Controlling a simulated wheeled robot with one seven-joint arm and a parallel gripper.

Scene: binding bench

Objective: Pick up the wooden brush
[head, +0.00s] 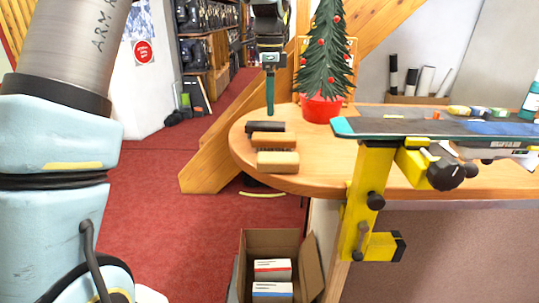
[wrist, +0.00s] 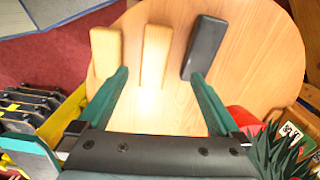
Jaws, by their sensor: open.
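Three blocks lie side by side on the round end of the wooden table (head: 320,181). The middle one, orange-brown wood (head: 273,140), looks like the wooden brush; it also shows in the wrist view (wrist: 155,52). No bristles show. A paler tan block (head: 277,161) lies on its near side, at left in the wrist view (wrist: 106,48). A black block (head: 265,127) lies on its far side, at right in the wrist view (wrist: 205,46). My gripper (wrist: 160,74) is open and empty; its green fingers appear on either side of the middle block's line. In the head view my gripper (head: 270,112) is beyond the blocks.
A small decorated tree in a red pot (head: 322,108) stands close right of my gripper. A ski (head: 430,128) in a yellow clamp (head: 368,190) spans the table's right side. An open cardboard box (head: 249,246) with small cartons stands on the floor below.

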